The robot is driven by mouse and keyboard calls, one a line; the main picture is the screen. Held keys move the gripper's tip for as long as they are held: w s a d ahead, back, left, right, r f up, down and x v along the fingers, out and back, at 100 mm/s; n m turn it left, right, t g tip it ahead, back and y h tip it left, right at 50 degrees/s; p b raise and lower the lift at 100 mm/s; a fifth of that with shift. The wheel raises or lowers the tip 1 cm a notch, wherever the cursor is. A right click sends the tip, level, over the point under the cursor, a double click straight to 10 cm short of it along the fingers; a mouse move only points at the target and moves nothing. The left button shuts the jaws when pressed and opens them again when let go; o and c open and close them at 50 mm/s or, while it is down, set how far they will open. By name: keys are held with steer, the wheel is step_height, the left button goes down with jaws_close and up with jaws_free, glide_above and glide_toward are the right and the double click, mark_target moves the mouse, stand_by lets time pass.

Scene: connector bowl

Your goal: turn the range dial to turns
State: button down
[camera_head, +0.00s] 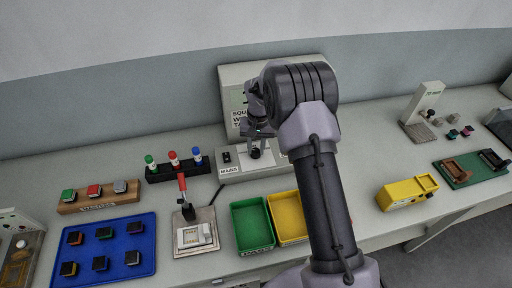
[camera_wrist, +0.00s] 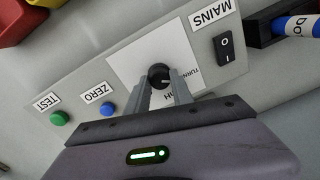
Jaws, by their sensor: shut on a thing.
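The black range dial (camera_wrist: 159,75) sits on a white plate (camera_wrist: 135,50) on the grey panel of the tester, seen in the wrist view. Upside-down lettering beside it starts with "TURN"; the rest is hidden behind a finger. My gripper (camera_wrist: 160,88) has its two fingers on either side of the dial and is shut on it. I cannot tell which mark the dial points to. In the head view my gripper (camera_head: 257,139) reaches down to the tester panel (camera_head: 230,160), and my arm covers part of the tester.
The black MAINS rocker switch (camera_wrist: 225,46), blue ZERO button (camera_wrist: 108,109) and green TEST button (camera_wrist: 59,118) are near the dial. Green (camera_head: 234,209) and yellow (camera_head: 276,199) trays stand in front. A red-handled lever fixture (camera_head: 182,183) and marker rack (camera_head: 166,173) are to the left.

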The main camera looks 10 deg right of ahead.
mark_target(258, 150)
steer(key=c, duration=1.1)
jaws_free()
steer(key=r+p, duration=0.1)
steer(key=r, duration=0.4)
steer(key=r+p, duration=0.1)
steer(key=r, duration=0.5)
steer(key=r+p, duration=0.2)
steer(key=r, duration=0.4)
steer(key=shift+s+d+r, duration=0.15)
steer(key=shift+d+r, duration=0.05)
steer(key=shift+d, duration=0.2)
steer(key=shift+r, duration=0.1)
steer(key=s+a+r+t+b, duration=0.2)
steer(key=s+r+b, duration=0.25)
steer(key=s, duration=0.35)
steer(key=s+a+r+t+b, duration=0.1)
steer(key=s+r+b, duration=0.2)
steer(key=s+r, duration=0.35)
steer(key=s+f+t+b, duration=0.1)
steer(key=s+f, duration=0.1)
steer(key=s, duration=0.4)
steer(key=s+a+f+m+y+b, duration=0.1)
steer(key=s+f+b, duration=0.1)
steer(key=s, duration=0.4)
steer(key=s+a+f+t+b, duration=0.1)
steer(key=s+f, duration=0.2)
steer(key=s, duration=0.4)
steer(key=shift+f+m+t, duration=0.3)
steer(key=shift+f, duration=0.05)
